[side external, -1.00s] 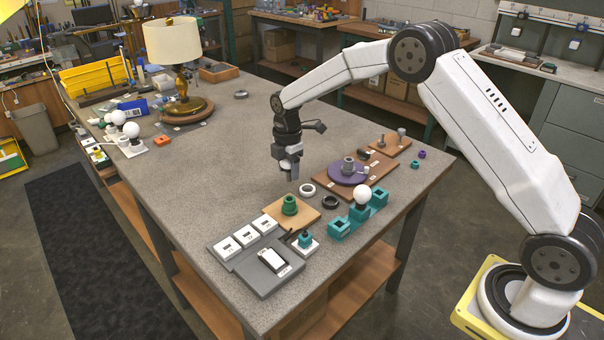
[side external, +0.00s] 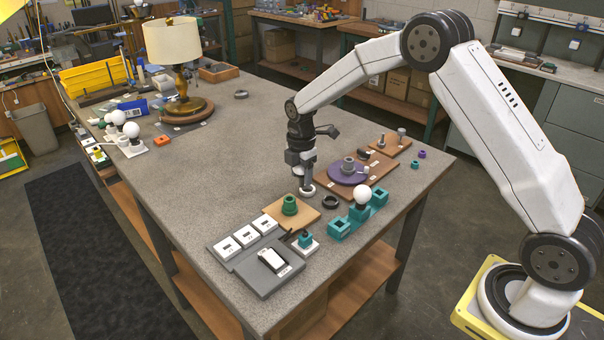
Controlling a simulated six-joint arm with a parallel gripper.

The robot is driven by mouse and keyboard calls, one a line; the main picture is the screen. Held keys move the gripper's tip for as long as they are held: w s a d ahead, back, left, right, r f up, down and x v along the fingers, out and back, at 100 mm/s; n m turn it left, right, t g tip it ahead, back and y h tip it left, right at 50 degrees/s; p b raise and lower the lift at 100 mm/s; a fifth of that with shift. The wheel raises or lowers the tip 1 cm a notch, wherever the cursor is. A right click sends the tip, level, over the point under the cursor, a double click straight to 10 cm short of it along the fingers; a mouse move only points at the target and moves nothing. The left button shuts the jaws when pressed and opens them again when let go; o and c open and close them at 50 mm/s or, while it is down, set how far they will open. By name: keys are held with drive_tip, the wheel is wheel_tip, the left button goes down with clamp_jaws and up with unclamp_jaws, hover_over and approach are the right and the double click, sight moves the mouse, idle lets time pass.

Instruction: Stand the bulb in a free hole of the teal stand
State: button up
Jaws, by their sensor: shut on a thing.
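The teal stand (side external: 340,231) is near the table's front right edge, with a row of square holes. A white bulb (side external: 362,194) stands upright in its middle block. The end blocks show open dark holes. Other white bulbs (side external: 131,130) stand on small white bases at the table's far left. No bulb is in my gripper.
A black ring (side external: 331,202) lies close to the right of my gripper. A wooden board with a green piece (side external: 290,205) is to the left. A purple disc (side external: 348,171) on a brown board is behind right. A grey switch panel (side external: 262,270) is in front.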

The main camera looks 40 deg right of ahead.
drive_tip(key=s+d+f, duration=0.2)
drive_tip(key=s+d, duration=0.1)
drive_tip(key=s, duration=0.8)
drive_tip(key=shift+n, duration=0.3)
drive_tip(key=shift+f, duration=0.2)
drive_tip(key=shift+f, duration=2.4)
drive_tip(key=shift+f, duration=0.2)
drive_tip(key=shift+f, duration=1)
drive_tip(key=shift+f, duration=0.1)
drive_tip(key=o, duration=1.1)
drive_tip(key=shift+o, duration=0.2)
